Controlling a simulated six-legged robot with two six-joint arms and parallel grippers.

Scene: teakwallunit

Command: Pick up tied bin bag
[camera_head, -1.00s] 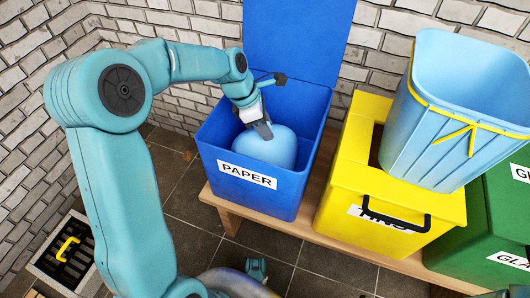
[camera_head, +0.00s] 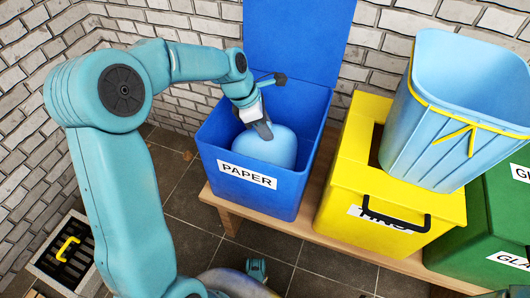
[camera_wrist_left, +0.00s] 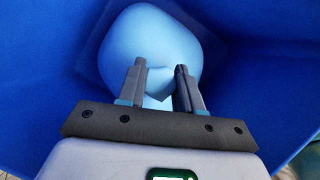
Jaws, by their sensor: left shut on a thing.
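The tied bin bag (camera_head: 268,148) is a rounded light-blue bag inside the open blue bin labelled PAPER (camera_head: 222,188). In the left wrist view the bag (camera_wrist_left: 150,40) fills the middle, with the blue bin walls around it. My left gripper (camera_head: 265,130) reaches down into the bin at the top of the bag. In the left wrist view the left gripper (camera_wrist_left: 160,75) has its two fingers on either side of the bag's gathered top, shut on it. The bag's underside is hidden.
The blue lid (camera_head: 295,40) stands open behind the bin. A yellow bin (camera_head: 345,165) labelled TINS stands to the right, with a light-blue lined bin (camera_head: 420,120) on it. A green bin (camera_head: 480,235) is beyond.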

